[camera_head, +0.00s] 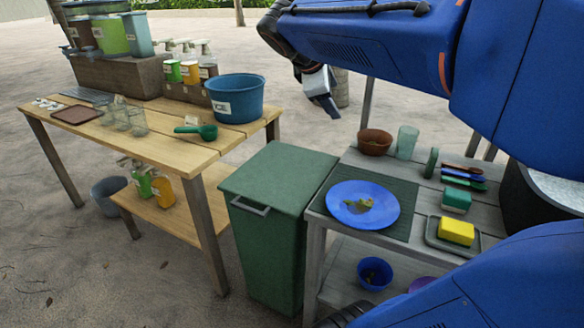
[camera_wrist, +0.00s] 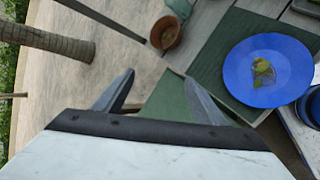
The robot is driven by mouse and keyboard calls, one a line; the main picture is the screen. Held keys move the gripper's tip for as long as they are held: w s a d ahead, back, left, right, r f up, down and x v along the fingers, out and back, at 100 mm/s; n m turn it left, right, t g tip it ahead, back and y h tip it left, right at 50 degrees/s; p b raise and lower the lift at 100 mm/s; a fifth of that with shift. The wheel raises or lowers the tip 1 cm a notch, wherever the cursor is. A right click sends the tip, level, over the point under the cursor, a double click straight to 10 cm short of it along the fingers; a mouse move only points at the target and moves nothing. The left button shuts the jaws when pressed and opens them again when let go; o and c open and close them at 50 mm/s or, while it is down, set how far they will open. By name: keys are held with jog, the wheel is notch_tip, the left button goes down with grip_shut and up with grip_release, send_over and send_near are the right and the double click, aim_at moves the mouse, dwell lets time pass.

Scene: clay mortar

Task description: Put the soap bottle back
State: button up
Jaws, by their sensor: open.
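Several pump bottles are in the head view, and I cannot tell which one the task means. A green one (camera_head: 142,185) and an orange one (camera_head: 163,190) stand on the low shelf under the wooden table. A green one (camera_head: 172,71), an orange one (camera_head: 190,73) and a dark-labelled one (camera_head: 208,71) stand in a row on a wooden rack at the table's back. My gripper (camera_head: 330,108) hangs above the gap between the two tables, apart from all the bottles. In the wrist view my gripper (camera_wrist: 159,77) is open, with nothing between its fingers.
A green bin (camera_head: 280,185) stands between the wooden table (camera_head: 150,143) and the grey table. A blue tub (camera_head: 236,98) and green scoop (camera_head: 205,131) sit on the wooden table. The grey table holds a blue plate (camera_head: 345,192) with scraps, brown bowl (camera_head: 375,142) and yellow sponge (camera_head: 457,230).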

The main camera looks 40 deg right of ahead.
jog(key=s+a+f+m+y, duration=0.4)
jog(key=s+a+f, duration=0.2)
jog(key=a+f, duration=0.4)
jog(key=s+a+f+m+t+y, duration=0.1)
jog(key=s+a+f+m+y, duration=0.3)
jog(key=s+a+f, duration=0.3)
jog(key=a+f+m, duration=0.1)
jog(key=a+f, duration=0.3)
jog(key=f, duration=0.1)
jog(key=shift+a+m+t+y, duration=0.25)
jog(key=shift+m+t+y, duration=0.05)
jog(key=shift+c, duration=0.6)
